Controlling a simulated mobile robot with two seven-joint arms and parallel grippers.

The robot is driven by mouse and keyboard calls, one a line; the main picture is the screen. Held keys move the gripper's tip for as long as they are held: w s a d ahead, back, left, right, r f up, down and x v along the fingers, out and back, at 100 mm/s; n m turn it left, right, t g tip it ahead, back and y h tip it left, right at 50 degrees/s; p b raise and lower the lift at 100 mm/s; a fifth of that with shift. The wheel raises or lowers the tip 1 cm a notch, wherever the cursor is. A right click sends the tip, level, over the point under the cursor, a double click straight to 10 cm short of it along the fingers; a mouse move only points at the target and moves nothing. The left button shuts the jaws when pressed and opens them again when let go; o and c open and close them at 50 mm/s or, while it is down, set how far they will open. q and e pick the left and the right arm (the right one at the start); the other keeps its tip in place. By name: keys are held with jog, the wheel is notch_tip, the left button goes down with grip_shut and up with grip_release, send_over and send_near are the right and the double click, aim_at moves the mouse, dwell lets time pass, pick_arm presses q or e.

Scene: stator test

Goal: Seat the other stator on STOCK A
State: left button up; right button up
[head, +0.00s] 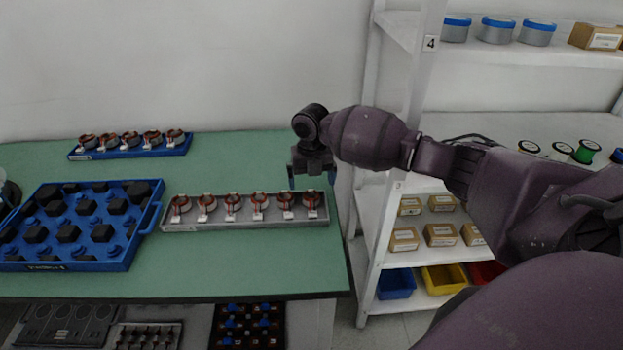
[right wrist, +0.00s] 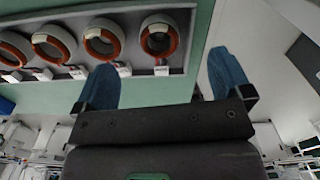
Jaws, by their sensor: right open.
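Several copper-wound stators sit in a row on a long grey tray (head: 245,224) on the green table; the rightmost stator (head: 309,200) is near the tray's right end. It also shows in the right wrist view (right wrist: 159,36). Several more stators (head: 130,140) stand on a narrow blue tray (head: 133,154) at the back. I cannot read which holder is STOCK A. My right gripper (head: 312,182) is open and empty, pointing down above the tray's right end. In the right wrist view its blue fingers (right wrist: 166,82) are wide apart, just short of the rightmost stator. My left gripper is out of view.
A large blue tray (head: 140,245) with black blocks and blue posts stands on the left of the table. A white shelf (head: 374,220) with boxes and bins stands right of the table. Green table surface (head: 240,265) is clear before the grey tray.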

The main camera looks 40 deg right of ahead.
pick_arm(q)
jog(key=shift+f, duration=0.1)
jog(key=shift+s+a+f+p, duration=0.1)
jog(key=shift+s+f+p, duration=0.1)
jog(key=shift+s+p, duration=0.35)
pick_arm(e)
notch_tip(320, 180, up, 11)
jog(key=shift+f, duration=0.1)
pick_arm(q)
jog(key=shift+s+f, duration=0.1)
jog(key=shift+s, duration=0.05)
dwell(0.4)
